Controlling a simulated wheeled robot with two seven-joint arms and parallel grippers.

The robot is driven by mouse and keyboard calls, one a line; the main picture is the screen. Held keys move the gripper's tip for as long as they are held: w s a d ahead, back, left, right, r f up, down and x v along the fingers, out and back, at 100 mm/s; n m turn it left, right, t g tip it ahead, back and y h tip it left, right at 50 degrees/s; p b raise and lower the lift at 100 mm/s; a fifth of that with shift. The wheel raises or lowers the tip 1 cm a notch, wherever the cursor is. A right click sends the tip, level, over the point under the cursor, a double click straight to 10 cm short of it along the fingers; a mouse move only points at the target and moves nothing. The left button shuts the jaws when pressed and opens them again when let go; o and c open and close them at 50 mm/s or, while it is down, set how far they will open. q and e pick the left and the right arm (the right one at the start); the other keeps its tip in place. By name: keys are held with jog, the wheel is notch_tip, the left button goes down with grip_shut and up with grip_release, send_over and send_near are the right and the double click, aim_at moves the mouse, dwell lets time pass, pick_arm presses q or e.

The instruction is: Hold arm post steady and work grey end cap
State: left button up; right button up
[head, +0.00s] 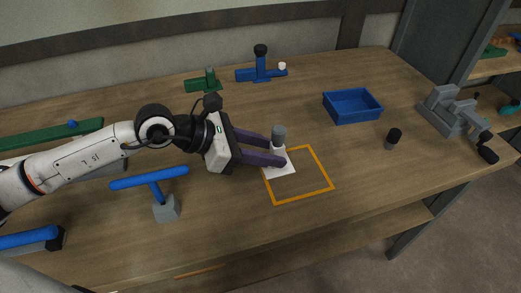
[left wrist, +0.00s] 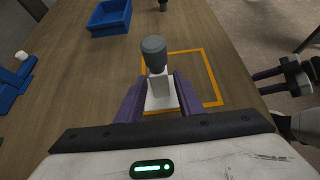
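The arm post is a short white upright on a white square base (head: 283,169), with a grey cylindrical end cap (head: 279,132) on top. It stands upright at the left side of an orange square outline (head: 328,188). My left gripper (head: 281,150) has its purple fingers open on either side of the white post, below the cap. In the left wrist view the grey cap (left wrist: 153,45) rises between the fingertips, and the white post (left wrist: 158,85) seems to have small gaps beside it. My right gripper (left wrist: 262,81) shows only in the left wrist view, open and empty at the right.
Grey parts (head: 452,112) lie at the far right. Blue (head: 261,70) and green (head: 205,82) pieces stand behind. A blue T-shaped piece (head: 150,178) stands under my left arm.

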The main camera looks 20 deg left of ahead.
pick_arm(q)
grip_shut()
pick_arm(e)
jog(key=shift+a+r, duration=0.1)
jog(key=shift+r, duration=0.05)
pick_arm(q)
jog(key=shift+s+f, duration=0.1)
jog(key=shift+f, duration=0.05)
dwell(1.0)
jog(key=c, duration=0.6)
grip_release()
jog(key=shift+c, duration=0.2)
grip_shut()
jog(key=shift+f, duration=0.2)
pick_arm(e)
jog(key=shift+f, duration=0.3)
jog(key=shift+c, duration=0.4)
